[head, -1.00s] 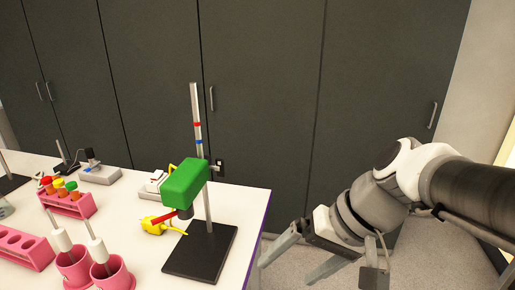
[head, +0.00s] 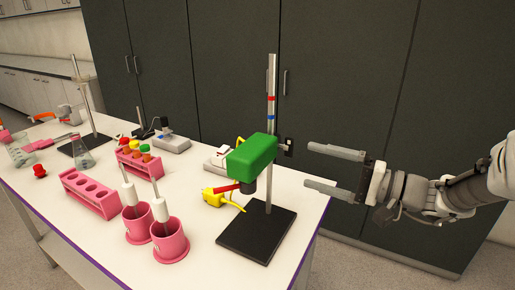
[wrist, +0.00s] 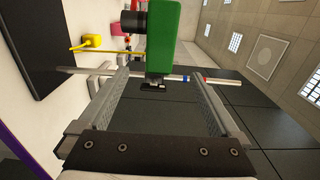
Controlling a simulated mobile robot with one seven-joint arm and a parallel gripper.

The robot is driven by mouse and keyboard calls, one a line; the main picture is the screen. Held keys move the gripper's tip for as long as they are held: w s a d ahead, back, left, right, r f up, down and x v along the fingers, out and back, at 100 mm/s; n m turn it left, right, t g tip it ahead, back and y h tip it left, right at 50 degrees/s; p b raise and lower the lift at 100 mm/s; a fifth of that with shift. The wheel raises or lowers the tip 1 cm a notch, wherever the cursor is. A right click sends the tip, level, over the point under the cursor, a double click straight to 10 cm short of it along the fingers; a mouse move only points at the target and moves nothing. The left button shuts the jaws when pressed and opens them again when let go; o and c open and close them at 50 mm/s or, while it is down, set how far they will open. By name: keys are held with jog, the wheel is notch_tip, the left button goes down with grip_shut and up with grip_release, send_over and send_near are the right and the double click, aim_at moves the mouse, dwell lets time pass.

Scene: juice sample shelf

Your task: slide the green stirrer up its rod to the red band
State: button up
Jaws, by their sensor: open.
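The green stirrer (head: 252,155) sits on an upright metal rod (head: 271,80), below a blue band (head: 271,117) and a red band (head: 271,98) higher up. A small black clamp piece (head: 289,147) shows on its right side. My gripper (head: 308,166) is open and empty to the right of the stirrer, at about its height, fingers pointing at it. In the wrist view the stirrer (wrist: 165,35) shows beyond and between the fingertips (wrist: 160,75), with the rod running across. I cannot tell whether any finger touches the rod, but the head view shows a gap.
The rod stands on a black base (head: 257,232) near the table's right edge. A yellow item (head: 222,197) lies beside it. Pink cups (head: 170,241) with white-handled tools and pink racks (head: 90,195) stand to the left. Dark cabinets (head: 350,90) are behind. Space right of the table is clear.

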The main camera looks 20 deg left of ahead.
aim_at(258, 152)
jog(key=w+a, duration=0.1)
jog(key=a, duration=1.6)
jog(key=shift+w+a+p, duration=0.15)
jog(key=shift+w+p, duration=0.05)
jog(key=shift+p, duration=0.2)
grip_shut()
